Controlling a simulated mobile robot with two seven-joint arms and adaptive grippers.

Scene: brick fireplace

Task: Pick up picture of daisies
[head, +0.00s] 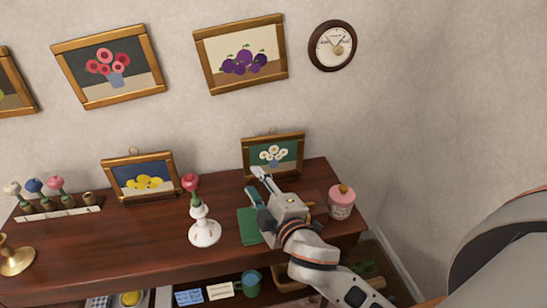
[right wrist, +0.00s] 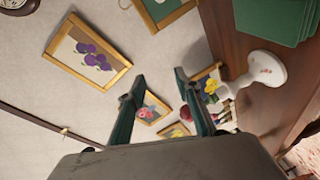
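The picture of daisies (head: 290,155), white flowers on green in a gold frame, leans against the wall on the wooden mantel. Part of its frame and green face shows at the top of the right wrist view (right wrist: 160,10). My right gripper (head: 253,181) is in front of its lower left part, and a finger overlaps its lower edge in the head view. In the right wrist view the two fingers (right wrist: 159,76) stand apart with nothing between them. I cannot tell whether a finger touches the frame. My left gripper is not in view.
A green book (head: 249,228) lies under my right gripper. A white vase (head: 204,231) with a red flower stands left, a pink jar (head: 341,204) right. A lemon picture (head: 142,178) leans further left. The mantel (head: 130,235) has bare room at front left.

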